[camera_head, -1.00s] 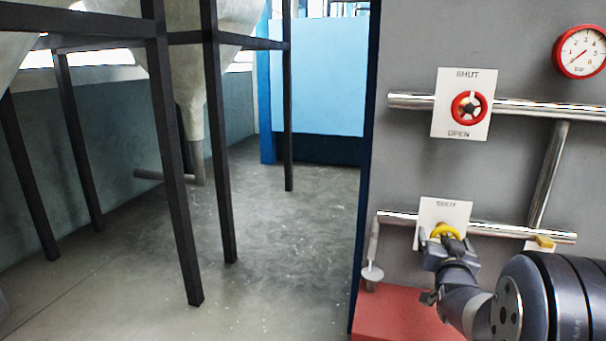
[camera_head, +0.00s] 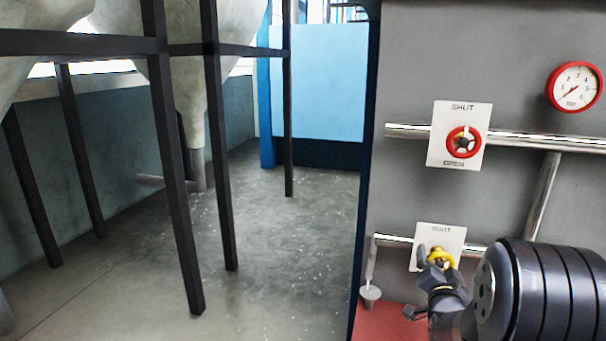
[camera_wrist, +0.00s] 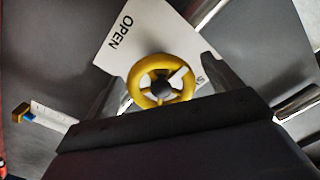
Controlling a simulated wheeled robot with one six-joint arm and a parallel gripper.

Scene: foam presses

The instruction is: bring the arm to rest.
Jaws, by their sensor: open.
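My gripper (camera_head: 437,258) is at the lower valve, in front of its yellow handwheel (camera_head: 441,258). In the wrist view the yellow handwheel (camera_wrist: 161,82) lies between the two fingers of my open gripper (camera_wrist: 160,90), and I cannot tell whether they touch it. A white mark on the wheel points toward the partly hidden letters at the lower right of its plate. The white plate (camera_wrist: 133,35) shows the word OPEN at the upper left. My arm covers the lower right of the head view.
A red handwheel (camera_head: 463,142) sits above on a SHUT/OPEN plate (camera_head: 440,150). A red-rimmed gauge (camera_head: 574,87) is at upper right. Steel pipes (camera_head: 408,131) run along the grey panel. A small cup (camera_head: 370,292) hangs at left over a red surface (camera_head: 385,322). Dark frame legs (camera_head: 175,190) stand at left.

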